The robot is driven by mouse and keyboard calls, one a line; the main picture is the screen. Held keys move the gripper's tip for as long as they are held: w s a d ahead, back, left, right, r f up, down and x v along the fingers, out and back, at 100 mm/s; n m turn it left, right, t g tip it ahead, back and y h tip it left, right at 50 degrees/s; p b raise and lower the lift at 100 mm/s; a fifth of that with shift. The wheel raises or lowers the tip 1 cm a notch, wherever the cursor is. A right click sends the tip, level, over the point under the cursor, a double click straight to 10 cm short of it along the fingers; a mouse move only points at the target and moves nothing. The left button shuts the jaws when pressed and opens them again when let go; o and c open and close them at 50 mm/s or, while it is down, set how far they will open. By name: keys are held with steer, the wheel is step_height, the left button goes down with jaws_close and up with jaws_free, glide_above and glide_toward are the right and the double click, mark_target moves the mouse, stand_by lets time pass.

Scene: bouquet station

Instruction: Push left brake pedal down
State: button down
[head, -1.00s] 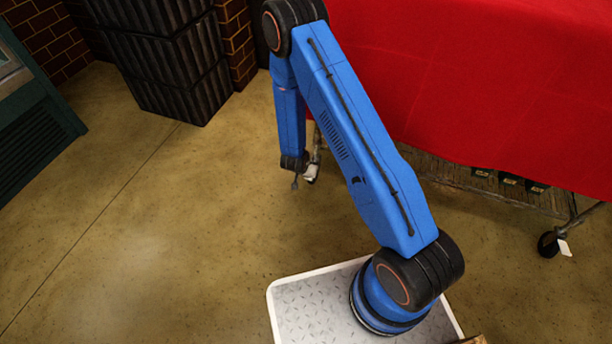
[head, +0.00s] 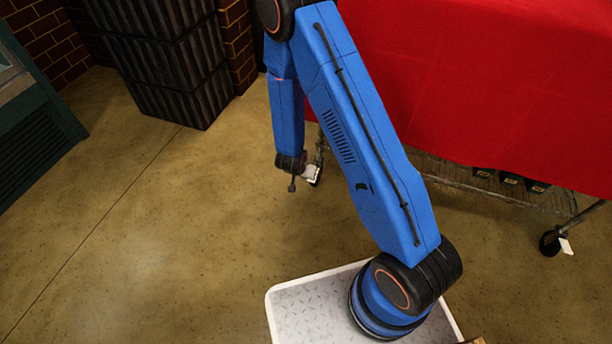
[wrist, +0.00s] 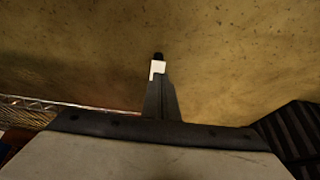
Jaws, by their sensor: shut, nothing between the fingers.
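The red-draped cart stands at the right in the head view. Its left caster (head: 317,181) is mostly hidden behind my wrist. A small white tab (head: 312,173), apparently the left brake pedal, shows there just right of my wrist. My gripper (head: 292,187) hangs down, shut and empty, a little left of and below the tab in the picture. Its depth relative to the pedal is unclear. In the wrist view my gripper (wrist: 158,62) is a narrow dark wedge against the floor. A pale patch sits near its tip; I cannot tell whether it is the pedal or a finger part.
The red cloth (head: 470,80) covers the cart's side above a wire shelf (head: 450,175). A right caster (head: 549,243) with a white tab (head: 566,247) stands farther right. Black crates (head: 170,65) are stacked back left, beside a teal cabinet (head: 40,125). The left floor is clear.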

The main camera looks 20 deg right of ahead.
steer(key=shift+s+a+r, duration=0.35)
steer(key=shift+s+r, duration=0.15)
steer(key=shift+r, duration=0.1)
steer(key=shift+s+a+r, duration=0.35)
steer(key=shift+s+r, duration=0.15)
steer(key=shift+r, duration=0.05)
steer(key=w+a+r+n+y, duration=0.1)
steer(key=w+a+r+y, duration=0.15)
steer(key=r, duration=1.25)
steer(key=s+r+n+y, duration=0.1)
steer(key=s+r, duration=0.2)
steer(key=r, duration=0.5)
steer(key=s+r+n+y, duration=0.2)
steer(key=s+r, duration=0.1)
steer(key=r, duration=0.5)
steer(key=s+d+r+n, duration=0.1)
steer(key=s+d+r, duration=0.3)
steer(key=s, duration=0.5)
steer(key=s+d+r+n+h, duration=0.1)
steer(key=s+d+r, duration=0.3)
steer(key=s+r, duration=0.3)
steer(key=s+d+r+n+h, duration=0.1)
steer(key=s+d+r, duration=0.4)
steer(key=s, duration=0.6)
steer(key=shift+r+t, duration=0.3)
steer(key=shift+d+h, duration=0.2)
steer(key=shift+h, duration=0.05)
